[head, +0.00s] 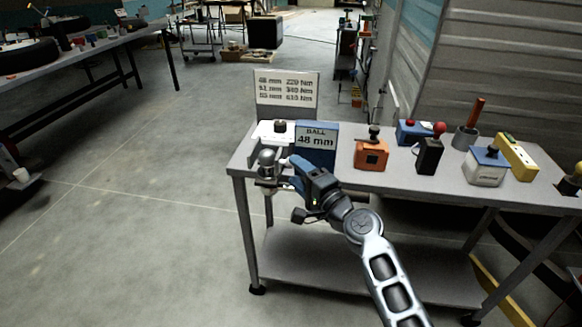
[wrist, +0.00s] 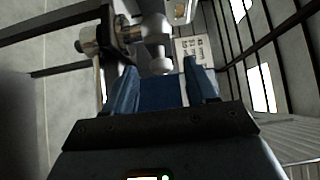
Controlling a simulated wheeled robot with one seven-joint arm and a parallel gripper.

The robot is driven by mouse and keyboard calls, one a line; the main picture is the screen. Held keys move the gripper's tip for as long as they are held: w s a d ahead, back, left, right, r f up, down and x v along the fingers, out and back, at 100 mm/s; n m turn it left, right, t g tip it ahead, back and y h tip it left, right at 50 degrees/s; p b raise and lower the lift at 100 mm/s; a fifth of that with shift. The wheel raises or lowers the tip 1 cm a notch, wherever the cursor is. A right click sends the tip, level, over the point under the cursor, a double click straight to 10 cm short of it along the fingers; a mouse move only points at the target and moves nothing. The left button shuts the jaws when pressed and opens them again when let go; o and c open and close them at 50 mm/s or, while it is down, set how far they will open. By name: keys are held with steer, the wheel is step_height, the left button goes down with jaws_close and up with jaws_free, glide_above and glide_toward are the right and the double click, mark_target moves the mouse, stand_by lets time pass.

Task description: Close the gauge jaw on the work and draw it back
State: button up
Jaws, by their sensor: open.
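A silver ball-shaped piece (head: 267,160) stands at the left front corner of the grey workbench. In the wrist view a pale ball on a stem (wrist: 160,66) lies just beyond my fingertips. Beside it, a dark bracket carries a round metal knob (wrist: 88,40); I cannot tell which part is the gauge jaw. My gripper (head: 291,171) is beside the ball piece, with blue fingers pointing toward it. In the wrist view my gripper (wrist: 163,72) has its fingers spread. A blue surface shows between them; no held object is clear. My gripper hides part of the fixture in the head view.
A blue block labelled "BALL 48 mm" (head: 316,141) stands behind my gripper. A sign with sizes and torques (head: 286,89) rises at the bench's back. An orange box (head: 370,154) and several other boxes fill the right. Open floor (head: 130,210) lies to the left.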

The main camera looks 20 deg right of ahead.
steer(key=v, duration=0.3)
steer(key=shift+s, duration=0.3)
stand_by(0.8)
steer(key=s+d+f+n+g+h, duration=0.1)
steer(key=s+f+n+h, duration=0.3)
steer(key=s, duration=1)
steer(key=s+f+n+g, duration=0.15)
steer(key=s+f, duration=0.35)
steer(key=s, duration=0.8)
steer(key=s+r+n, duration=0.4)
steer(key=s+r, duration=0.2)
steer(key=s, duration=0.5)
steer(key=s+r+n, duration=0.5)
steer(key=s+r, duration=0.2)
steer(key=s, duration=0.4)
steer(key=shift+a+h, duration=0.3)
steer(key=shift+a, duration=0.2)
steer(key=shift+n, duration=0.25)
